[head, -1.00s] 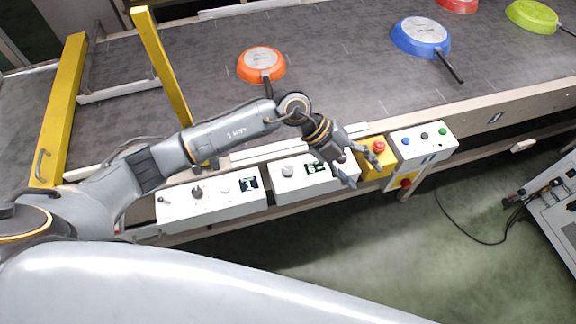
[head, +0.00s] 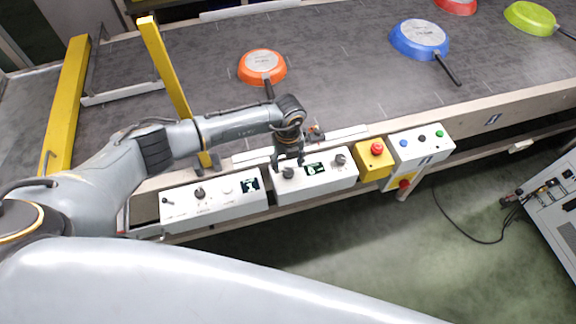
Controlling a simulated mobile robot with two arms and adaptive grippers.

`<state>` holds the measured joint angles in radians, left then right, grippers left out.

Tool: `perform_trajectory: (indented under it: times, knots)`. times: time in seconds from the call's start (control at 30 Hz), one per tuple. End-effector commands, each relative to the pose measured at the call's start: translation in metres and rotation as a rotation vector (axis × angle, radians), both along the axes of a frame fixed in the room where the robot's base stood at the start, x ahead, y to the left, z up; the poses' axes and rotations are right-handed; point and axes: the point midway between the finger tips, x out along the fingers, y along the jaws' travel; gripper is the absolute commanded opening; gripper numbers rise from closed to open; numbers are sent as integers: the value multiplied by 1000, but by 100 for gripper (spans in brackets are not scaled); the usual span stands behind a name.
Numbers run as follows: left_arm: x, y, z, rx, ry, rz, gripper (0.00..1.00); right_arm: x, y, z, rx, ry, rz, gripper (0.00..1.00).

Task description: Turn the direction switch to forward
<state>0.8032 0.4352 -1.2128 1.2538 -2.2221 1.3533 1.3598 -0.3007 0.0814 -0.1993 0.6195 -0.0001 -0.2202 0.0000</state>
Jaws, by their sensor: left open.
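My left gripper (head: 288,162) points down over the right white control box (head: 317,187), its fingers open and spread on either side of a dark knob (head: 288,173) on that box's left part. I cannot tell whether the fingers touch the knob. The same box has a small display and a second dark knob (head: 340,159) at its right. The left white control box (head: 218,211) carries a dark knob (head: 199,193), a small lever at its left end and a display. The labels are too small to tell which is the direction switch. My right gripper is not in view.
The dark conveyor belt (head: 330,75) holds an orange pan (head: 262,66), a blue pan (head: 420,38) and other pans. A yellow emergency-stop box (head: 373,168) and a button box (head: 424,149) stand right of the control boxes. Yellow posts (head: 165,80) rise at left.

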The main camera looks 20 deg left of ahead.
Motion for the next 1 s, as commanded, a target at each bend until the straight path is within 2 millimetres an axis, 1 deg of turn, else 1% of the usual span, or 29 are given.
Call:
perform_trajectory:
  times: [0.1,0.23,0.4,0.6,0.67,0.7,0.77,0.8,0.87,0.9,1.0]
  knots:
    - [0,0,-18,0,1,1,56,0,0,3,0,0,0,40]
    - [0,-1,-30,-2,1,0,56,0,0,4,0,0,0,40]
    - [0,0,-35,-2,-1,-1,56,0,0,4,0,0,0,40]
    - [0,0,-35,-2,-1,-1,56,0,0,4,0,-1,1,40]
    - [0,0,-35,-2,-1,-1,44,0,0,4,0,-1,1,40]
    - [0,0,-35,-2,-1,-1,36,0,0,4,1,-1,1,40]
    - [0,0,-35,-2,-1,-1,23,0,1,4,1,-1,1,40]
    - [0,0,-35,-2,-1,-1,15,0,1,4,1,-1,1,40]
    - [0,0,-35,-2,-1,-1,3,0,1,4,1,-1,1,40]
    - [0,0,-35,-2,-1,-1,1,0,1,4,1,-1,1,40]
    - [0,0,-35,-2,-1,-3,1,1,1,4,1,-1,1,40]
